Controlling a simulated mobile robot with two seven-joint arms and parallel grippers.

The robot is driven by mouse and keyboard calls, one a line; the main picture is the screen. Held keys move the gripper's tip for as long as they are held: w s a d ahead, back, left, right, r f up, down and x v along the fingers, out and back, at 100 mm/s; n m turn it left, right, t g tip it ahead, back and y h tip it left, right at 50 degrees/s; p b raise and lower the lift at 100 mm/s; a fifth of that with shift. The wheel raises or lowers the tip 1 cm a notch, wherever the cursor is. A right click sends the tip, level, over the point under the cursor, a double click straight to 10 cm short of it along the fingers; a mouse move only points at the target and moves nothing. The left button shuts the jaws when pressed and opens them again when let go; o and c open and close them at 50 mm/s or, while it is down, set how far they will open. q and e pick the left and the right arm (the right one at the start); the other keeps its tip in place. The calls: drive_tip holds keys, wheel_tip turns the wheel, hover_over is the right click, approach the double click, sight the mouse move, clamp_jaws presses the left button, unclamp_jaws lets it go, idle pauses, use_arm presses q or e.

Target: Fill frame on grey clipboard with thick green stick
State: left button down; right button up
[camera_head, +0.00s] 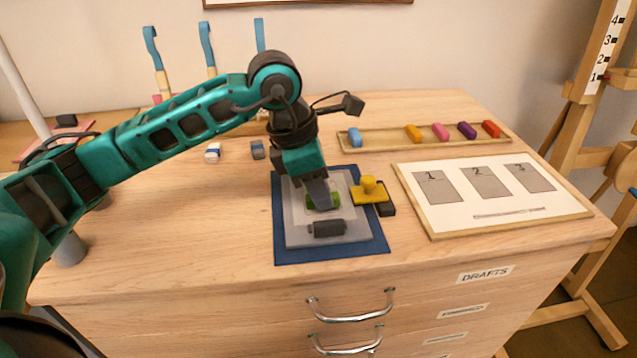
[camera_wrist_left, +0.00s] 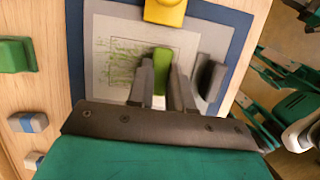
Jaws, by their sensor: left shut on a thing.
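The grey clipboard (camera_head: 298,237) lies on a dark blue mat (camera_head: 285,255), with a dark clip (camera_head: 327,229) at its near edge. My left gripper (camera_head: 320,206) is over the clipboard, shut on the thick green stick (camera_wrist_left: 162,68). In the left wrist view the stick stands between the fingers (camera_wrist_left: 162,92), its lower end at or close to the paper; contact cannot be told. Thin green strokes (camera_wrist_left: 120,55) cover part of the frame on the paper, with pale gaps between them. The gripper hides part of the frame in the head view. My right gripper is not in view.
A board with numbered grey frames (camera_head: 440,218) lies further right. A tray (camera_head: 375,147) of coloured sticks is behind. A green block (camera_wrist_left: 15,55) stands near the mat.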

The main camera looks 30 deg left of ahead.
use_arm(q)
drive_tip(key=shift+s+d+f, duration=0.1)
drive_tip(key=shift+s+d, duration=0.4)
drive_tip(key=shift+s, duration=0.3)
drive_tip(key=shift+w+a+r+b, duration=0.1)
drive_tip(key=shift+w+a+b, duration=0.05)
drive_tip(key=shift+w+a, duration=0.35)
drive_tip(key=shift+w+a+r+b, duration=0.15)
drive_tip(key=shift+w+a, duration=0.15)
drive_tip(key=shift+w, duration=0.3)
drive_tip(key=shift+w+a+f+b, duration=0.2)
drive_tip(key=shift+w+a, duration=0.55)
drive_tip(key=shift+w, duration=0.25)
drive_tip(key=shift+w+a+f+b, duration=0.1)
drive_tip(key=shift+w+a+b, duration=0.05)
drive_tip(key=shift+w+a, duration=0.7)
drive_tip(key=shift+w+d+r, duration=0.1)
drive_tip(key=shift+r, duration=0.05)
wheel_tip(320, 180, up, 7)
drive_tip(key=p, duration=0.5)
